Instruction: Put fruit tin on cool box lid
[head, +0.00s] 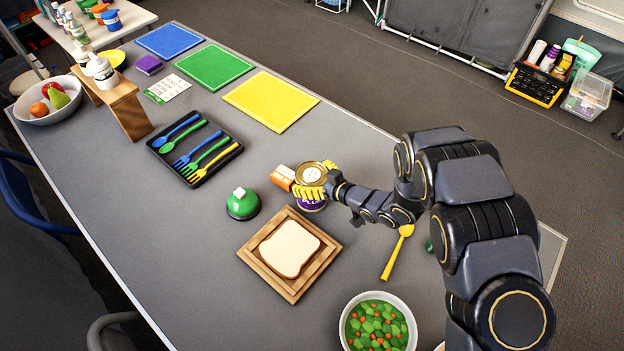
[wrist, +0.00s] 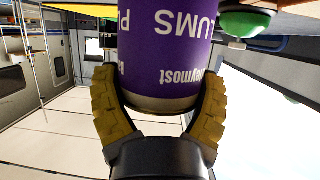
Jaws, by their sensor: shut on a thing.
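The fruit tin (head: 313,206) is purple with a gold-rimmed round top and stands roughly upright over the grey table (head: 345,142). In the wrist view, the tin (wrist: 168,50) shows its purple label with upside-down "PLUMS" lettering. My gripper (head: 310,192) is shut around it; its yellow ribbed fingers (wrist: 160,100) press on both sides. I cannot tell whether the tin's base touches the table. I cannot make out a cool box lid in either view.
An orange box (head: 283,177) is close left of the tin. A green bell (head: 242,204), a wooden board with bread (head: 290,292), a cutlery tray (head: 162,153) and a yellow spoon (head: 397,254) are nearby. A vegetable bowl (head: 350,340) stands in front. Clear table lies behind the tin.

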